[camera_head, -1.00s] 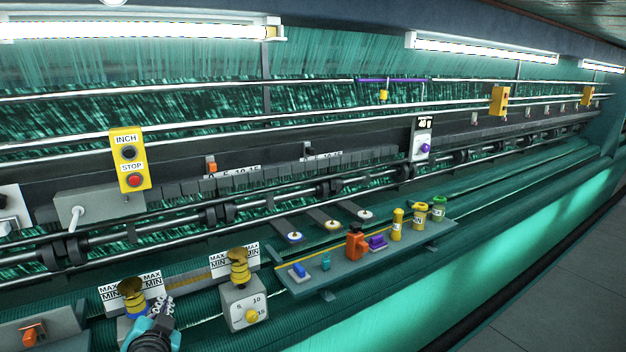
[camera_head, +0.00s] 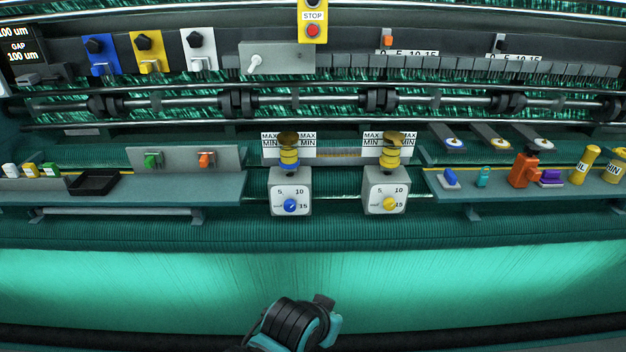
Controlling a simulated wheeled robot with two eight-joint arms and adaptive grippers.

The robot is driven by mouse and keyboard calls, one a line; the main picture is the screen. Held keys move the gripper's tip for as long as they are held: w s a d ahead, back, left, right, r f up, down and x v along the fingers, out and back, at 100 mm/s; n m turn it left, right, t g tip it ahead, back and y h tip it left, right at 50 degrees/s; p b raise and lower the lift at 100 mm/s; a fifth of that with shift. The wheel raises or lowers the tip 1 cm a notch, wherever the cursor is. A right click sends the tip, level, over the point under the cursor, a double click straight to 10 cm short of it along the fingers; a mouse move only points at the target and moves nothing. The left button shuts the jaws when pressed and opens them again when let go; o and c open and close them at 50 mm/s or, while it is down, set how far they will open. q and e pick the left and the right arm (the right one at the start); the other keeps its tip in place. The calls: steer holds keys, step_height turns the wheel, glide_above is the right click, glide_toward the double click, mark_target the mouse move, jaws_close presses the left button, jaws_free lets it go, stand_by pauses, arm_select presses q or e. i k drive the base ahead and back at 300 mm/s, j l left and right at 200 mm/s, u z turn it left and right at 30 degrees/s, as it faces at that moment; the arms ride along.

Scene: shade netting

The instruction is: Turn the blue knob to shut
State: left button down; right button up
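The blue knob (camera_head: 291,206) sits on the front of a pale grey dial box (camera_head: 276,187) left of the picture's middle. The dial shows 5, 10 and 15, with a small label to the left of the knob. The knob's pointer is too small to read surely. A brass and yellow cup (camera_head: 289,152) with a blue base stands above the box. A black and teal link of my arm shows at the bottom middle, below and apart from the knob. No gripper fingers can be made out, and nothing covers the knob.
A similar box (camera_head: 371,188) with a yellow knob (camera_head: 389,204) stands to the right. A shelf (camera_head: 215,188) with a black tray (camera_head: 94,183) lies left; another shelf (camera_head: 500,192) with bottles lies right. The green netting (camera_head: 200,285) below is clear apart from my arm.

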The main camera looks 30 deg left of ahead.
mark_target(290, 205)
steer(key=u, duration=1.25)
steer(key=k+j+z, duration=0.2)
steer(key=z, duration=0.15)
steer(key=k+j+z, duration=0.1)
steer(key=k+z, duration=0.15)
steer(key=z, duration=0.15)
